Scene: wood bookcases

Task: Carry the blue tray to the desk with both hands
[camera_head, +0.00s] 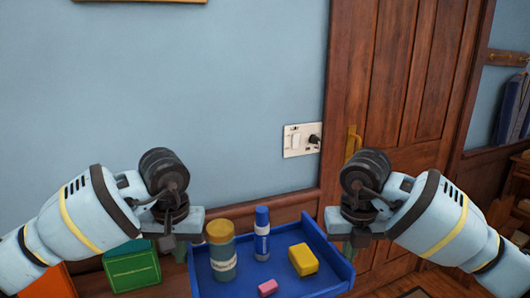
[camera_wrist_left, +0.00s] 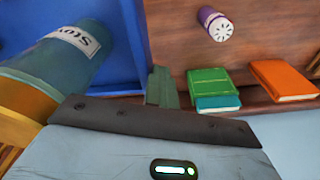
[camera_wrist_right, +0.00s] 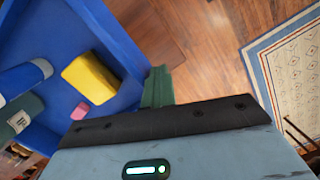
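The blue tray (camera_head: 335,262) is in front of me at the bottom of the head view, holding several items. My left gripper (camera_head: 182,252) is at its left wall and my right gripper (camera_head: 350,250) at its right wall. In the left wrist view, green fingers (camera_wrist_left: 162,88) lie close against the tray's edge (camera_wrist_left: 125,45). In the right wrist view, green fingers (camera_wrist_right: 157,88) lie close against the tray's wall (camera_wrist_right: 115,50). I cannot tell whether either pair pinches the wall. The desk is not identifiable.
The tray holds a teal jar (camera_head: 222,255), a blue bottle (camera_head: 262,240), a yellow block (camera_head: 303,260) and a pink block (camera_head: 267,287). A green book (camera_head: 133,268) and an orange book (camera_head: 48,284) are at left. A wall and wooden door (camera_head: 410,80) stand ahead. A rug (camera_wrist_right: 290,75) lies at right.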

